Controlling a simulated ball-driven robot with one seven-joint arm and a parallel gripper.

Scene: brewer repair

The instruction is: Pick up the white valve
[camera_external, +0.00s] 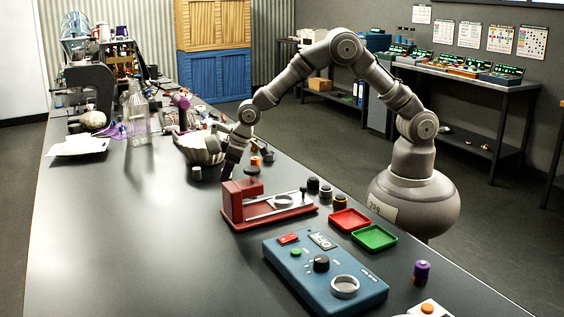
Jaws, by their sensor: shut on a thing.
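My gripper (228,173) points down over the black table, at the far left side of the red device (238,205). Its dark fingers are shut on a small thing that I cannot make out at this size. No white valve shows clearly, so I cannot tell from this view whether it is the thing in the fingers. The lower fingertips are close to the red block and partly hard to see against the dark table. A small grey-white cylinder (197,173) stands on the table to the left of my gripper.
A blue control box (325,275), a red tray (350,219) and a green tray (375,237) lie in front. Several small cylinders stand near the red device. A pale ribbed bowl (200,150) and a clear bottle (137,115) stand behind. The table's left front is clear.

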